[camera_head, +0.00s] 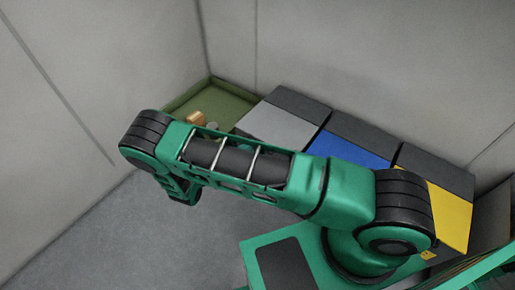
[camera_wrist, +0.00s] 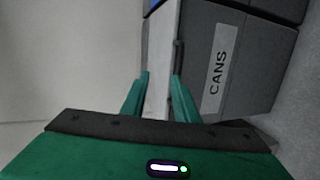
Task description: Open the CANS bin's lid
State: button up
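The CANS bin (camera_wrist: 240,70) is a dark grey box with a white "CANS" label on its front, seen sideways in the wrist view. Its light grey lid (camera_wrist: 160,60) shows as a narrow strip and looks shut. In the head view the same grey lid (camera_head: 278,125) is at the left end of the bin row, partly behind my arm. My gripper (camera_wrist: 159,76) is open, with its two green fingers apart. The lid strip appears between the fingers, and the right finger overlaps the bin's front edge. I cannot tell whether they touch. My arm mostly hides the gripper in the head view.
A bin with a blue lid (camera_head: 350,148) stands beside the grey one, then one with a yellow lid (camera_head: 451,215). An open green tray (camera_head: 232,92) with small items lies in the corner. Walls close in behind and left. Grey floor (camera_head: 120,235) is free in front.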

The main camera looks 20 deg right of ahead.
notch_tip(320, 180, down, 4)
jog(key=s+a+f+n+t, duration=0.1)
jog(key=a+n+t, duration=0.1)
jog(key=x, duration=1)
jog(key=shift+w+r, duration=0.2)
jog(key=shift+c, duration=0.3)
